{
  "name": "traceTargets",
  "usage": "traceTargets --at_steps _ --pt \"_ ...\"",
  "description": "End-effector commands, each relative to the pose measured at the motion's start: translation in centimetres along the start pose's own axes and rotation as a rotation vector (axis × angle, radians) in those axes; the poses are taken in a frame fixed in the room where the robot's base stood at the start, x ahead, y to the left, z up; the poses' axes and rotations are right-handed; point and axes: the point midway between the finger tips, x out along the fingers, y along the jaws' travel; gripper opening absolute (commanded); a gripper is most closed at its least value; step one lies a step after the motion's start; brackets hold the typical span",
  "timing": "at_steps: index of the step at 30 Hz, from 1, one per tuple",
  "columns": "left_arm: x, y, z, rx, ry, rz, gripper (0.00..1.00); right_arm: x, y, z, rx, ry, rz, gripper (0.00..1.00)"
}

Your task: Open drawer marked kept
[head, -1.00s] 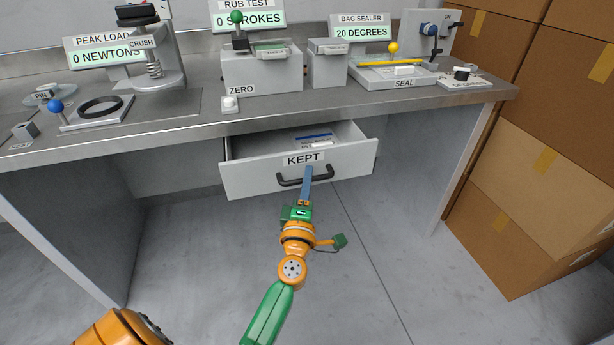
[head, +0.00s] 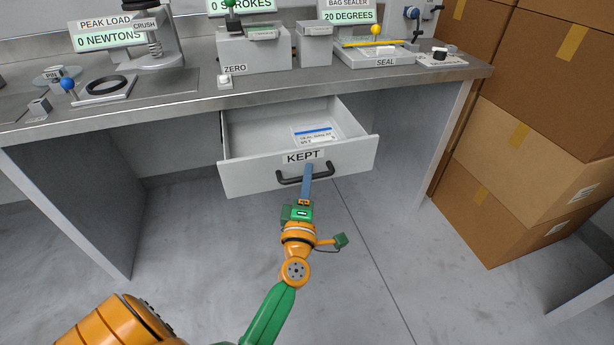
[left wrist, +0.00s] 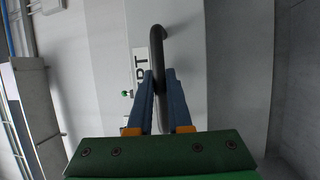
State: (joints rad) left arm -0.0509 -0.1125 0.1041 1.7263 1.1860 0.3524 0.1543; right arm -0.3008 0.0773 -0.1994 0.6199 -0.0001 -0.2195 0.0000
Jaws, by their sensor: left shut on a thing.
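The drawer marked KEPT (head: 245,178) stands pulled out from under the bench in the head view, with a white card with a blue stripe (head: 313,134) lying inside. Its black handle (head: 322,173) is on the front, below the label. My left gripper (head: 307,172) is shut on the handle. In the left wrist view the dark handle (left wrist: 158,48) runs between the two blue fingers of my left gripper (left wrist: 159,80), and part of the label (left wrist: 140,65) shows beside it. My right gripper is not in view.
The steel bench top (head: 290,92) above carries a press, a rub test box and a bag sealer (head: 375,55). Cardboard boxes (head: 510,150) are stacked at the right. The floor before the drawer is clear.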

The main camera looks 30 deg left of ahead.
Motion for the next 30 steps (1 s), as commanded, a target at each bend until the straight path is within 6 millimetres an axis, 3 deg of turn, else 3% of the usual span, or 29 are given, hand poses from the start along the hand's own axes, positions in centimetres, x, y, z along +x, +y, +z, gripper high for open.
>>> traceTargets --at_steps 4,5,6,16,24,30 --pt "0.0 0.0 0.1 -0.001 -0.002 -0.001 0.0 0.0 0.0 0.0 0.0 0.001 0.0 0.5" --pt "0.0 0.0 0.1 -0.001 -0.002 -0.001 0.2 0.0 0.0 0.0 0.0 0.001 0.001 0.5" --pt "0.0 0.0 0.1 -0.001 -0.002 -0.001 0.3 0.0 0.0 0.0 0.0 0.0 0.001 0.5" --pt "-0.5 -0.1 0.0 0.0 -0.001 -0.002 0.3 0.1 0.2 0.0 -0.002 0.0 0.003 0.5" --pt "-5.9 -0.3 0.1 0.001 -0.002 -0.003 0.3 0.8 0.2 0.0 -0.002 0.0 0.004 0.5" --pt "-7.1 0.0 0.1 -0.001 -0.001 -0.001 0.3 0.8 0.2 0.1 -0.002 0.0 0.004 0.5"
